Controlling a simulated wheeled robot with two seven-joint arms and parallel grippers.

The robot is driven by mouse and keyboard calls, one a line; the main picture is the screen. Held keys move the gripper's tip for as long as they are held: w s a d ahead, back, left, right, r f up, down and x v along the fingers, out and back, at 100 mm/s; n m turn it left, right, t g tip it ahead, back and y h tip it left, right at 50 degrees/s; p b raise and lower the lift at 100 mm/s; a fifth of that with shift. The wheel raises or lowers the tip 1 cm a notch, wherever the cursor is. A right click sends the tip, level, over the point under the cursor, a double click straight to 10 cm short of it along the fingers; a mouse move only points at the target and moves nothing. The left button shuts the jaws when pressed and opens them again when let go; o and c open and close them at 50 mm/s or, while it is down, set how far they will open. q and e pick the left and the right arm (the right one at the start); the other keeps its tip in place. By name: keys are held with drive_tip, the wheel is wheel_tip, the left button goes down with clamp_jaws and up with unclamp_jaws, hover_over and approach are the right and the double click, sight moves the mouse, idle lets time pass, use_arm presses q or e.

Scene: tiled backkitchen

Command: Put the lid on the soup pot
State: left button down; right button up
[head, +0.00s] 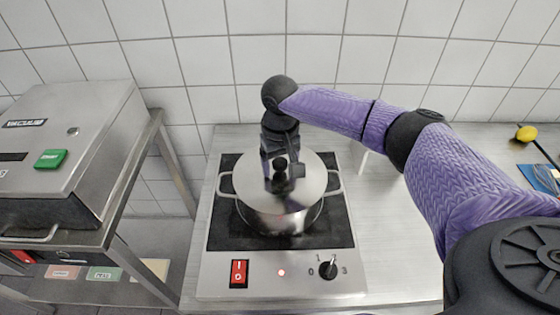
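The soup pot (281,222) is a steel pot with two side handles, standing on the black hob in the head view. The round steel lid (309,189) lies over its mouth and looks about level. Whether the lid touches the rim all round cannot be told. My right gripper (281,170) points down over the middle of the lid, at its dark knob. The gripper's own body and dark fingers blend with the knob, so its grip on the knob is unclear. My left gripper is out of view.
The hob (338,228) has a red switch (239,273), a lit red lamp and a dial (328,269). A steel vacuum machine (75,135) stands on a rack at left. A yellow object (526,133) and a blue item (540,178) lie at far right.

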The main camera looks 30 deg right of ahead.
sight(280, 162)
drive_tip(key=shift+r, duration=0.4)
wheel_tip(280, 162, up, 11)
drive_tip(key=p, duration=0.3)
drive_tip(key=shift+r, duration=0.15)
